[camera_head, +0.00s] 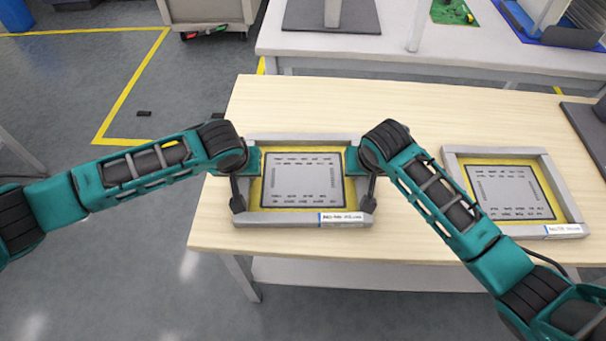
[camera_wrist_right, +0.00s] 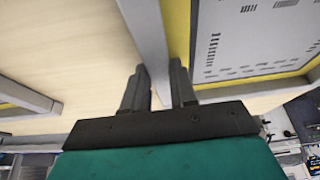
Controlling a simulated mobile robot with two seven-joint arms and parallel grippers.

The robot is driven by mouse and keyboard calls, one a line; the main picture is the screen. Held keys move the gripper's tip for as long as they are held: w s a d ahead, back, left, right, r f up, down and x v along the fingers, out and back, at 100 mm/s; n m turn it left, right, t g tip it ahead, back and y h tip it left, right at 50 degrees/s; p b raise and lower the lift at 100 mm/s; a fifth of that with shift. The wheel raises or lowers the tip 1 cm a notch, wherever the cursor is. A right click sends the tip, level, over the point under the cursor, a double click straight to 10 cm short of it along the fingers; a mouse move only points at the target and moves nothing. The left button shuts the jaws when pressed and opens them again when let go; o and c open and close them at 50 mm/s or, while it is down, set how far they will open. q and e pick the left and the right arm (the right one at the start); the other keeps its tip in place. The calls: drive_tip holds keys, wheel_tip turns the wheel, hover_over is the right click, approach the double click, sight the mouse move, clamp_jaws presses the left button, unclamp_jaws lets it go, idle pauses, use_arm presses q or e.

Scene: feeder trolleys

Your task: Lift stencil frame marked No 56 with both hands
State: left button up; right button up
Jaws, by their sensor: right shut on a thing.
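A stencil frame (camera_head: 290,220) with grey bars, a yellow border and a grey perforated sheet lies on the wooden table between my two arms. Its front label (camera_head: 341,217) is too small to read. My right gripper (camera_head: 371,190) is shut on the frame's right side bar. In the right wrist view the bar (camera_wrist_right: 150,45) runs between the two fingers of the right gripper (camera_wrist_right: 160,92). My left gripper (camera_head: 238,195) is at the left side bar, fingers down; its finger gap is hidden.
A second, similar stencil frame (camera_head: 562,190) lies on the table (camera_head: 420,265) to the right, its label also unreadable. A dark flat object (camera_head: 588,135) lies at the right edge. A white bench (camera_head: 390,48) stands behind. The table's front edge is close to the held frame.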

use_arm(q)
clamp_jaws()
use_arm(e)
clamp_jaws()
use_arm(q)
drive_tip(key=shift+r, duration=0.1)
use_arm(e)
drive_tip(key=shift+r, duration=0.1)
